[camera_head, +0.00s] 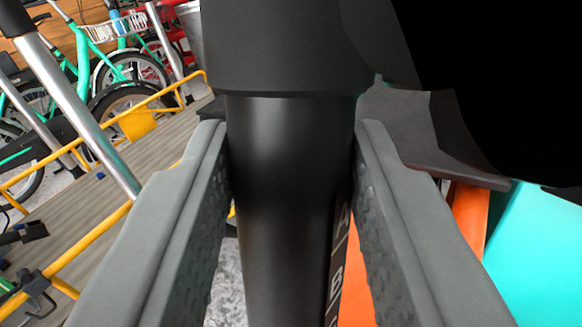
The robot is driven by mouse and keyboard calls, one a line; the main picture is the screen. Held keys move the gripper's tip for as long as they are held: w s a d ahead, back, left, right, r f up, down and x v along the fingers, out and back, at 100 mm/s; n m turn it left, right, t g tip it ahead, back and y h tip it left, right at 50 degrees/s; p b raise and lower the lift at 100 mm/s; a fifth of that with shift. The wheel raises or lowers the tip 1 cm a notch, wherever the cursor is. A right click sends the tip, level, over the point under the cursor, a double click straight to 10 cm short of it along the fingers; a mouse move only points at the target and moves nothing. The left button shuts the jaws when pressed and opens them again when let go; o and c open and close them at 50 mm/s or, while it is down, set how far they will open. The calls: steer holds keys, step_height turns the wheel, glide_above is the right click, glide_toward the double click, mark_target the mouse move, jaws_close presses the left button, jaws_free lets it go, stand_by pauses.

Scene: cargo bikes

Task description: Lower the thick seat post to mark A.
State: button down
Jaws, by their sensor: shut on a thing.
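The thick seat post (285,210) is black and runs down the middle of the view, close to the camera. White letters A and B, with part of another below, show along its right side, with A the topmost. A wider black cylindrical part (285,50) sits directly above the narrower post. My gripper (290,155) has its two grey ridged fingers on either side of the post, below the wider part, and is shut on it.
A large black shape (490,80) fills the upper right. Orange (468,215) and turquoise (540,250) surfaces lie at right. Yellow rails (85,255) and a silver pole (75,100) stand at left. Green bikes (130,65) are farther back.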

steer(key=f, duration=0.2)
steer(key=s+f, duration=0.1)
steer(key=f, duration=0.1)
steer(key=a+f, duration=0.1)
steer(key=f, duration=0.1)
steer(key=shift+s+a, duration=0.1)
steer(key=shift+s, duration=0.25)
steer(key=c, duration=1)
jaws_free()
steer(key=shift+c, duration=0.2)
